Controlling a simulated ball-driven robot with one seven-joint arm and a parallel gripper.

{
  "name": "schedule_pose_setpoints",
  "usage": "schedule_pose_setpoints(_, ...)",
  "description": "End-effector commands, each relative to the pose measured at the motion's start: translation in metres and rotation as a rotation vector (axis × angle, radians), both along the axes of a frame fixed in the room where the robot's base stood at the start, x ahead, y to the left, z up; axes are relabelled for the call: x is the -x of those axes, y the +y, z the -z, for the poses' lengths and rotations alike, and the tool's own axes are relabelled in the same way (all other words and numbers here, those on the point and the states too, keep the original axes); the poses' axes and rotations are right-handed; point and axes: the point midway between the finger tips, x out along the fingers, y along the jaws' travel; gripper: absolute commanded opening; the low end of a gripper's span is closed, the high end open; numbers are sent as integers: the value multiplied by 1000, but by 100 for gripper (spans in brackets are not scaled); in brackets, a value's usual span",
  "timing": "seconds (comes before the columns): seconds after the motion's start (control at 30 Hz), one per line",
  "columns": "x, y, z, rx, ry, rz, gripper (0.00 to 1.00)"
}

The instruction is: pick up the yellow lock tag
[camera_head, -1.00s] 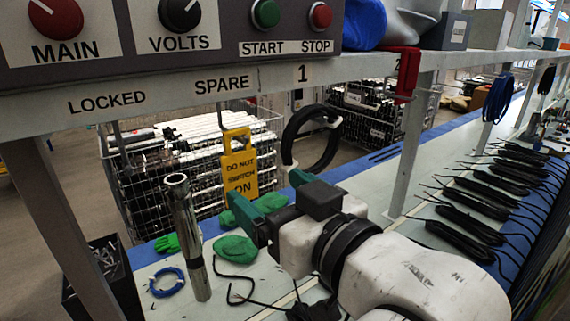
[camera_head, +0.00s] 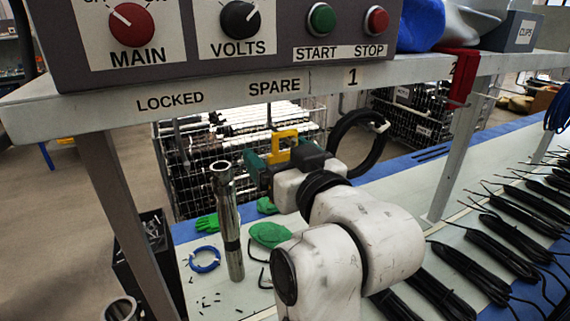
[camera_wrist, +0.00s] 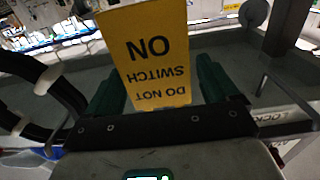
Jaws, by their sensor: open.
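The yellow lock tag (camera_head: 283,138) hangs on a hook under the shelf edge, below the "SPARE" label. In the head view only its upper part shows; my gripper hides the rest. In the wrist view the tag (camera_wrist: 150,55) appears upside down, with its "DO NOT SWITCH ON" text facing the camera. My gripper (camera_head: 262,165) is at the tag. In the wrist view its two green fingers (camera_wrist: 162,82) stand apart, one on each side of the tag. Gaps show beside it, at least on the right.
The shelf edge (camera_head: 205,98) and control box (camera_head: 270,30) are just above. A black hose coil (camera_head: 345,150) hangs close to the right. A metal tube (camera_head: 229,230) stands on the bench to the left. Black cable bundles (camera_head: 480,245) lie at right.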

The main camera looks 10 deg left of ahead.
Motion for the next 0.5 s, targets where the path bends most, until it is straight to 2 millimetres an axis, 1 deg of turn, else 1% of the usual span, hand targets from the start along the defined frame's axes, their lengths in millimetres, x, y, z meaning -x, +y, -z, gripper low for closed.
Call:
schedule_pose_setpoints(0.27, -2, 2, 1, 0, 0, -1, 86)
schedule_pose_setpoints(0.5, -2, 2, 1, 0, 0, -1, 63)
